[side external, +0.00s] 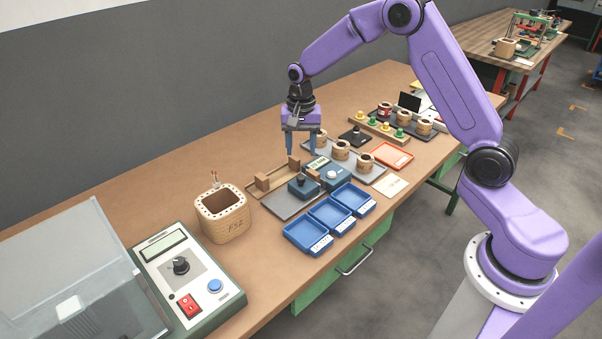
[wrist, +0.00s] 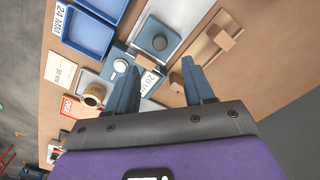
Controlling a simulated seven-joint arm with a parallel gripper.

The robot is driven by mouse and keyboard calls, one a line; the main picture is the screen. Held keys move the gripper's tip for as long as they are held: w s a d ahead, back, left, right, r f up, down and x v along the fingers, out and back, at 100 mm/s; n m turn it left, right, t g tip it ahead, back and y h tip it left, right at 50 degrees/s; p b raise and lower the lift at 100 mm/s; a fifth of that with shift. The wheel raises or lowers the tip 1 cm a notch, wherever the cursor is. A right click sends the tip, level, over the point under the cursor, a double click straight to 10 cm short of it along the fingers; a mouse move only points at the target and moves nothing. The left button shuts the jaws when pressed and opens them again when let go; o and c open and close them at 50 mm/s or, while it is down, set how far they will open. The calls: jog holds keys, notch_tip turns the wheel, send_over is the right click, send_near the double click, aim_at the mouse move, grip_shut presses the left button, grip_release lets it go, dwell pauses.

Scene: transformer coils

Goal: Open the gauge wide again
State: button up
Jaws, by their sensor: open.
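The gauge appears to be the blue unit with a white knob (side external: 329,173) and a display. In the wrist view the display reads "20 MM" (wrist: 150,80). My gripper (side external: 302,153) is open and empty, pointing down above the gauge's far side. In the wrist view its fingers (wrist: 157,75) are spread wide.
A wooden rail with upright blocks (side external: 262,182) lies behind the gauge. Three blue trays (side external: 331,214) stand in front. A wooden pot (side external: 225,215) and a control box (side external: 185,275) are left. Coils on a tray (side external: 342,150) and an orange tray (side external: 391,155) are right.

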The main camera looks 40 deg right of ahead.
aim_at(301, 177)
notch_tip(301, 177, down, 9)
jog(key=shift+f, duration=0.15)
dwell(0.4)
